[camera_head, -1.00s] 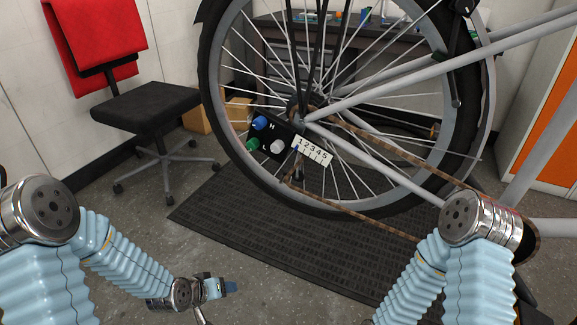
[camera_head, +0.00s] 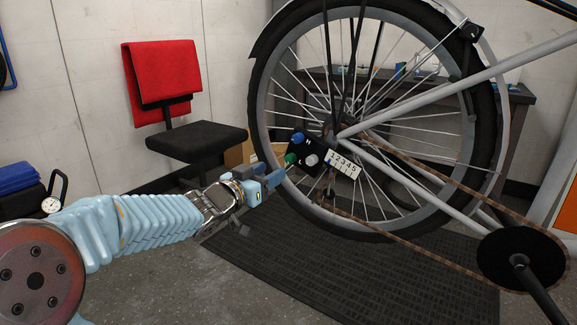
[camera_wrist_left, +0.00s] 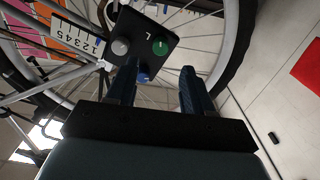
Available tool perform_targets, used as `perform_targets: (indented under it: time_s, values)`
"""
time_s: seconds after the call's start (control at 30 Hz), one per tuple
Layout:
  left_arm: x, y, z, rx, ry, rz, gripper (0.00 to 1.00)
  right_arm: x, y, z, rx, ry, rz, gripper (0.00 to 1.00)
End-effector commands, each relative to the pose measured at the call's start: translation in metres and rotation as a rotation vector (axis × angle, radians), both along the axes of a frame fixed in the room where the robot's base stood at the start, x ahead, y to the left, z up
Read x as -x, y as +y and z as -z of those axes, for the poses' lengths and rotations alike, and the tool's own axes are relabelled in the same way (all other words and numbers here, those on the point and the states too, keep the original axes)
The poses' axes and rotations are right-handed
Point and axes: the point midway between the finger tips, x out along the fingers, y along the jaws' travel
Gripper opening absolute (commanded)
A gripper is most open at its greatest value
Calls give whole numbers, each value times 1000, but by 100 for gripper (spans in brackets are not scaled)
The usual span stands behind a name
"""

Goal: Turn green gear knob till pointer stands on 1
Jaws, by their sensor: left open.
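The green gear knob (camera_head: 291,158) sits on a black plate (camera_head: 318,149) at the bike's rear wheel hub. It shows from the front in the left wrist view (camera_wrist_left: 160,46) with a pale mark on its face. A white scale numbered 1 to 5 (camera_head: 344,164) is beside the plate; the pointer is too small to read. My left gripper (camera_head: 276,166) is open and close to the green knob. In the left wrist view its fingers (camera_wrist_left: 160,68) stand apart just short of the knob, with nothing between them gripped. My right gripper is out of view.
A blue knob (camera_head: 298,138) and a grey knob (camera_head: 312,160) share the plate close to the green one. Wheel spokes and the chain (camera_head: 400,226) are nearby. A red and black chair (camera_head: 200,142) stands left behind my arm; a dark mat (camera_head: 340,265) lies below.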

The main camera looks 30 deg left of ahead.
Motion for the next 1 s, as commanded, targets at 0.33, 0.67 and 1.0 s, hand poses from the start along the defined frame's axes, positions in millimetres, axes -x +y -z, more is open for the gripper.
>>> perform_targets:
  time_s: [0.33,0.67,1.0]
  values:
    - [-65,-5,1,1,1,0,52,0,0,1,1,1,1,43]
    - [-75,-6,0,0,1,0,52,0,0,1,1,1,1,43]
    - [-75,-6,0,0,1,-1,13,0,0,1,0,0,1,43]
